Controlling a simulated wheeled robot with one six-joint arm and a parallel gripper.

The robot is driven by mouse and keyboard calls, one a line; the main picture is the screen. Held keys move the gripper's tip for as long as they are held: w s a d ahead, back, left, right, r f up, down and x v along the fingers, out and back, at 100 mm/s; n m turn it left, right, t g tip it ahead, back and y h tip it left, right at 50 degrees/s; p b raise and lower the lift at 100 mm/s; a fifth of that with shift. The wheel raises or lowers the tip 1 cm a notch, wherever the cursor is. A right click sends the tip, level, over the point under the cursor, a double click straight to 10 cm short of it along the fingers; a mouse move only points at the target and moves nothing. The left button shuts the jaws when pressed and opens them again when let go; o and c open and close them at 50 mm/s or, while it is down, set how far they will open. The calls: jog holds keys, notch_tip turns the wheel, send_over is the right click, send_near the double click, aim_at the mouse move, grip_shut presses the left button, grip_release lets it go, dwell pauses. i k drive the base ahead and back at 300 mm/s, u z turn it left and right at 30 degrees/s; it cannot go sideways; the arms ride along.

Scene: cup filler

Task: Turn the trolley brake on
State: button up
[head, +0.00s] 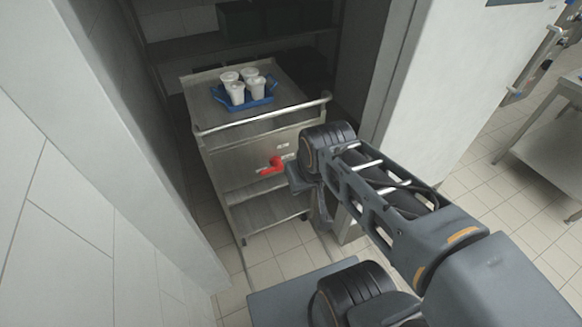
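The metal trolley (248,160) stands in a doorway-like recess, with a push bar (262,113) along its near top edge. A red brake handle (272,166) sits on its front panel below the bar, beside small labels (284,146). My gripper (299,182) is just right of the red handle, low by the trolley's front right side. Its fingers are small and partly hidden by my wrist, so I cannot tell whether they are open or touching the handle.
A blue tray (262,101) with several white cups (237,93) stands on the trolley top. A white wall (110,180) is close on the left. A door or wall panel (415,90) stands right of the trolley. A metal table (550,130) stands at far right over open tiled floor.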

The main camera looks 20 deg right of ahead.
aim_at(271, 170)
jog(key=z, duration=0.05)
jog(key=k, duration=0.55)
jog(key=u, duration=0.75)
jog(key=i, duration=1.2)
jog(key=z, duration=0.75)
